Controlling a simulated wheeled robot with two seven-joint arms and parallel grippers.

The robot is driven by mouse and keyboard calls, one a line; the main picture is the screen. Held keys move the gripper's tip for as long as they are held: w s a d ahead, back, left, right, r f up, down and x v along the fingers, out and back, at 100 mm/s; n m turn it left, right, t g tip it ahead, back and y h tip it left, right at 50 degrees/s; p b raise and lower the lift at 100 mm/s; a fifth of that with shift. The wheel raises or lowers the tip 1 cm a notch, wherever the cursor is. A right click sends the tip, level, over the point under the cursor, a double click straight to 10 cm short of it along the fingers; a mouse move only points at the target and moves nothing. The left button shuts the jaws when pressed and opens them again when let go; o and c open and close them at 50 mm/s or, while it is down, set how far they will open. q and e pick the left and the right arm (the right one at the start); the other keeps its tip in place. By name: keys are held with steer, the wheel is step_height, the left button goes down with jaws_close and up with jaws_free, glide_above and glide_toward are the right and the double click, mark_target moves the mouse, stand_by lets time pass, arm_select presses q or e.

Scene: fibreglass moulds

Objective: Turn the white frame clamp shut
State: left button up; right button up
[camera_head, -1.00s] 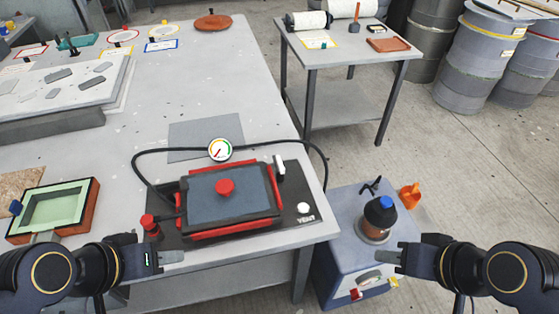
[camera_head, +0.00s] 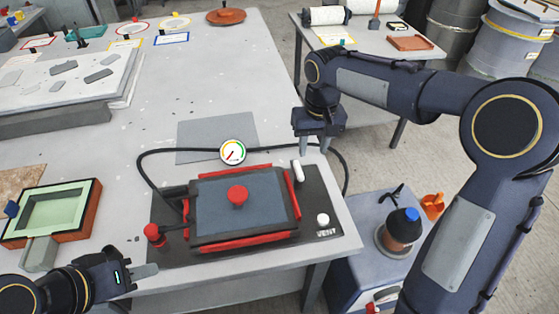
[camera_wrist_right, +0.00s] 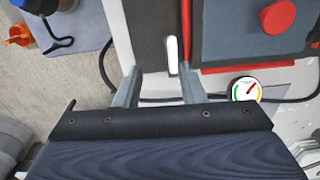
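The white frame clamp (camera_head: 298,171) is a small white lever at the back right corner of the black-and-red frame (camera_head: 247,246). It points away from me, roughly along the frame's side. In the right wrist view the clamp (camera_wrist_right: 172,56) lies ahead of and between the fingertips, apart from them. My right gripper (camera_head: 315,147) is open and empty, pointing down just behind the clamp; its two spread fingers also show in the right wrist view (camera_wrist_right: 161,78). My left gripper (camera_head: 145,271) is low at the left, in front of the frame, its finger opening unclear.
A dial gauge (camera_head: 233,151) and a black hose (camera_head: 163,151) lie behind the frame. A red knob (camera_head: 238,196) stands on the frame's panel and a white VENT button (camera_head: 323,219) at its right. A blue-capped jar (camera_head: 401,229) stands on the side cabinet.

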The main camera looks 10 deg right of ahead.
mark_target(298, 168)
steer(key=w+a+f, duration=0.2)
steer(key=shift+w+a, duration=0.2)
steer(key=shift+w, duration=0.1)
steer(key=shift+w+a+f, duration=0.1)
steer(key=shift+f, duration=0.2)
step_height(298, 168, down, 7)
steer(key=shift+f, duration=0.1)
jaws_close()
